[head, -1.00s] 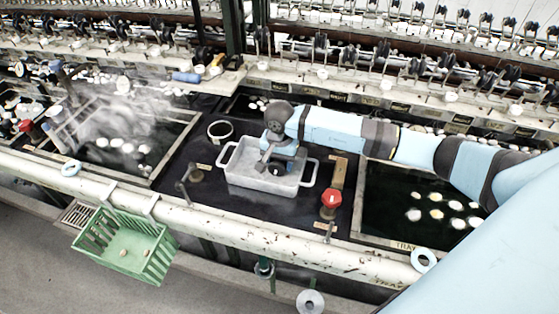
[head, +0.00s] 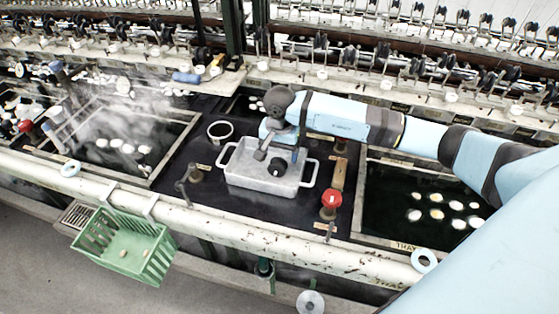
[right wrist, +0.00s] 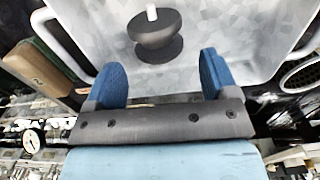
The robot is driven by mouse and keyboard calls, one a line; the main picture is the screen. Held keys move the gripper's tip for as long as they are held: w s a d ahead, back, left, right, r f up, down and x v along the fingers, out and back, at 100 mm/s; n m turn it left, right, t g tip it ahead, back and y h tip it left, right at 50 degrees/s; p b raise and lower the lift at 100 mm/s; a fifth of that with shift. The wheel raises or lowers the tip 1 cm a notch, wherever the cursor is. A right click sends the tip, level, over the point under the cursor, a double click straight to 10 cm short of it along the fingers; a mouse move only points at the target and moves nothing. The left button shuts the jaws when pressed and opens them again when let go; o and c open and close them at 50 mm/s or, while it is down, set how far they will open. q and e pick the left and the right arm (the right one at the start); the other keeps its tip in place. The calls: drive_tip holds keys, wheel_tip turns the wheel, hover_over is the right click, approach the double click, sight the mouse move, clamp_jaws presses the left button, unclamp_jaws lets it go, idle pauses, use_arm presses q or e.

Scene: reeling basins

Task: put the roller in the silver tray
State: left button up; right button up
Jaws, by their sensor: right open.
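The silver tray (head: 240,180) is a grey metal basin with two side handles on the dark worktop. The roller (head: 277,167), dark grey and round, is inside the tray, near its middle. In the right wrist view, the roller (right wrist: 155,32) shows a white pin and lies beyond the fingertips, apart from them, with the tray floor (right wrist: 95,30) around it. My right gripper (head: 279,150) is over the tray's back part, open. Its two blue fingers (right wrist: 163,75) are spread with nothing between them. My left gripper is not in view.
A red-topped valve (head: 331,200) and a wooden block (head: 338,173) stand right of the tray. A round ring (head: 220,131) lies behind its left. Basins with white cocoons (head: 436,205) flank it. A green basket (head: 125,250) hangs on the front rail (head: 240,232).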

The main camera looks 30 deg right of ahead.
wheel_tip(320, 180, up, 8)
drive_tip(key=shift+s+a+f, duration=0.1)
drive_tip(key=shift+f, duration=0.05)
idle(0.6)
